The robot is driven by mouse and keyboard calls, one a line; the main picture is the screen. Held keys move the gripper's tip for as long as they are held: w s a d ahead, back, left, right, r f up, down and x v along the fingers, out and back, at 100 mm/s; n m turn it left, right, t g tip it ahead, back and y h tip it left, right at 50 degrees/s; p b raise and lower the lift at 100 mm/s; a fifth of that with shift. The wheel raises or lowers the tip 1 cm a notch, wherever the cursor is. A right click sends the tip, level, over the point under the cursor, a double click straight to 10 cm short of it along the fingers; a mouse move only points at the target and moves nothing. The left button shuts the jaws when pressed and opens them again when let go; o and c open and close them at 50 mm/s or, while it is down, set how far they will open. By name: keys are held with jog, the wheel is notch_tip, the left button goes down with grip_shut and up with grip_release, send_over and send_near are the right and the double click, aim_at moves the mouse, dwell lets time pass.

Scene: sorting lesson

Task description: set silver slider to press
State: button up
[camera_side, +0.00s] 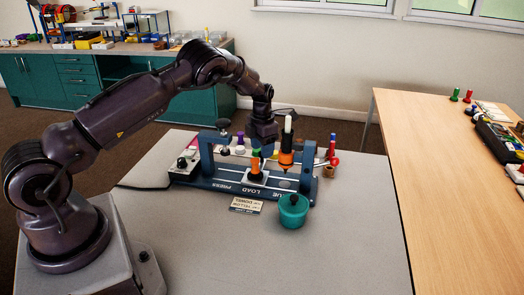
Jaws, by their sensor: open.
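A blue press fixture (226,185) with lettering along its front edge stands on the grey table; the lettering appears inverted and is hard to read, with a word like LOAD near the middle. A small pale plate (257,179), perhaps the silver slider, sits near the middle of the fixture. An orange peg with a green top (255,162) stands on it. To its right is an upright orange and black tool with a white top (287,155). My gripper (265,139) hangs over the back of the fixture, just left of the white top. It is open; its fingertips are partly hidden.
A teal lidded pot (292,212) and a printed card (246,205) lie in front of the fixture. Red pegs (332,148) and a brown cup (329,170) stand at its right end.

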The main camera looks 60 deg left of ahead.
jog(key=shift+f, duration=0.75)
grip_shut()
jog(key=s+a, duration=0.6)
jog(key=shift+s+a, duration=0.3)
jog(key=shift+c, duration=0.4)
grip_release()
jog(key=shift+o, duration=0.4)
jog(key=shift+d, duration=0.1)
jog(key=shift+w+r, duration=0.1)
